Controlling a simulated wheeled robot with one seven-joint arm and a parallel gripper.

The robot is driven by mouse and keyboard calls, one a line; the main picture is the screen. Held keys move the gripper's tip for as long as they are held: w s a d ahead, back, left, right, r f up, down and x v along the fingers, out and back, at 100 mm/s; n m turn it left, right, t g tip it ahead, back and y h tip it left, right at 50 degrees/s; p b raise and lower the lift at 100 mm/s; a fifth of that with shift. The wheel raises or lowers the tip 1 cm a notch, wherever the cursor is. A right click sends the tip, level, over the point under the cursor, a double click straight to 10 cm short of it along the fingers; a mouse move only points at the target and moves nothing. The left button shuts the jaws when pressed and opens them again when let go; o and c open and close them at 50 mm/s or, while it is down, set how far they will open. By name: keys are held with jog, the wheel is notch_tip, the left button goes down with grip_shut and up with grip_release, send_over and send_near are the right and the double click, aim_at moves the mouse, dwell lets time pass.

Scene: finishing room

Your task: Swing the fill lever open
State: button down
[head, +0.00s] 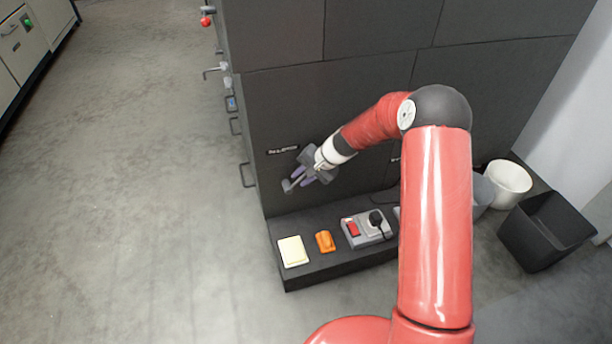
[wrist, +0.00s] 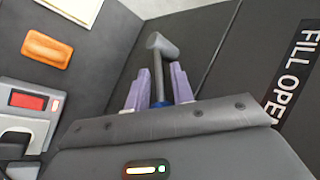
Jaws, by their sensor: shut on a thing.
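The fill lever (wrist: 162,62) is a grey rod with a thick cylindrical end and a blue part near its base. In the wrist view it stands between the two purple fingers of my gripper (wrist: 159,88), which is shut on it. In the head view my gripper (head: 299,181) is at the dark panel's front, below a small label, and the lever's grey end (head: 287,185) shows just beyond the fingertips. The base of the lever is hidden behind my gripper. A black label reading "FILL OPEN" (wrist: 292,75) is on the panel to the right in the wrist view.
A dark ledge (head: 330,266) below holds a cream plate (head: 293,251), an orange switch (head: 325,241) and a grey box with a red switch (head: 352,228). A black bin (head: 545,232) and a white bucket (head: 507,184) stand at right. The floor at left is clear.

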aim_at(295, 182)
jog(key=a+r+h+p, duration=0.1)
jog(key=h+p, duration=0.1)
jog(key=shift+s+a+r+n+t+h+p, duration=0.2)
jog(key=shift+a+r+n+t+h+p, duration=0.1)
jog(key=shift+a+r+t+h+p, duration=0.1)
jog(key=shift+s+a+r+h+p, duration=0.2)
jog(key=shift+a+h+p, duration=0.15)
jog(key=shift+h+p, duration=0.5)
jog(key=a+t+h+p, duration=0.1)
jog(key=p, duration=0.1)
jog(key=shift+s+r+n+h+p, duration=0.1)
jog(key=shift+n+h+p, duration=0.2)
jog(key=shift+h, duration=0.05)
jog(key=shift+s+a+t+h+p, duration=0.15)
jog(key=shift+a+t+h+p, duration=0.35)
jog(key=shift+h+p, duration=0.45)
jog(key=shift+a+f, duration=0.1)
jog(key=shift+f, duration=0.1)
jog(key=c, duration=1.5)
grip_release()
